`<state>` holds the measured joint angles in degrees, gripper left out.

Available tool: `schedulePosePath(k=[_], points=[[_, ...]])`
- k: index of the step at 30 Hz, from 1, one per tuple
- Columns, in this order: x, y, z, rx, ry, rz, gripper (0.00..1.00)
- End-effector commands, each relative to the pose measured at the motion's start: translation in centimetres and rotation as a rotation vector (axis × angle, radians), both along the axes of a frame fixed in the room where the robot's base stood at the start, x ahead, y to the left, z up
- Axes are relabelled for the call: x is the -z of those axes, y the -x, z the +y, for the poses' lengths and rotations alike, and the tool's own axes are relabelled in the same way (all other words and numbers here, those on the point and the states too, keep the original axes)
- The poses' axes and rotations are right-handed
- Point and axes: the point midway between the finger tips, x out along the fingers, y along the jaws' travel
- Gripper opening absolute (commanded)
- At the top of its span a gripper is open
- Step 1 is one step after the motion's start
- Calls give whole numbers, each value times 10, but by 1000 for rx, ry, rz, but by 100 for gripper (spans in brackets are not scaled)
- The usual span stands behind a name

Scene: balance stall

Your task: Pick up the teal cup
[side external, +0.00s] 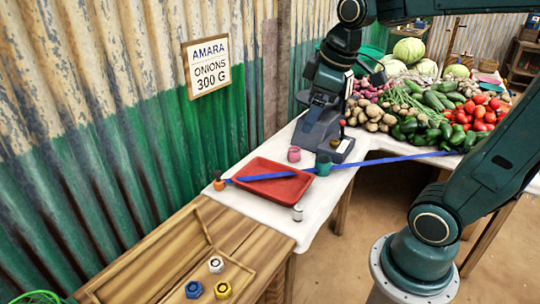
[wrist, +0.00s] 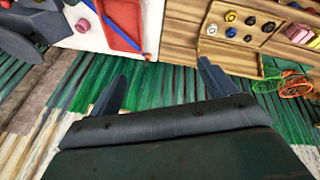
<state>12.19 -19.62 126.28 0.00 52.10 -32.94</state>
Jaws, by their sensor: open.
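The teal cup (side external: 323,165) stands upright on the white-topped table, just right of the red tray and in front of the dark scale. A blue strip passes close by it. My gripper (side external: 341,88) is well above and behind the cup, beside the scale, with its fingers spread and nothing between them. In the wrist view, the two fingers of my gripper (wrist: 161,88) stand wide apart over the green wall. I cannot make out the teal cup clearly in that view.
A pink cup (side external: 294,154) stands left of the teal cup. The red tray (side external: 270,190), the blue strip (side external: 400,158), an orange object (side external: 219,184) and a pale cup (side external: 298,213) are nearby. The dark scale (side external: 318,132) stands behind. Vegetables (side external: 440,105) fill the table's right side.

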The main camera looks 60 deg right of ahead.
Motion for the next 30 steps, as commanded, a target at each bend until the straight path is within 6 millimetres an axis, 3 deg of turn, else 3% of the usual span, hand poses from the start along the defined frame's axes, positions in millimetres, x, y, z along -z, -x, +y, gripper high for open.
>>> schedulePosePath(k=[6, 14, 21, 30], points=[[8, -41, -40, -129, 62, 73, 83], [28, -81, -95, -296, 117, 153, 83], [60, -109, -153, -456, 147, 223, 83], [113, -126, -231, -660, 162, 296, 83]])
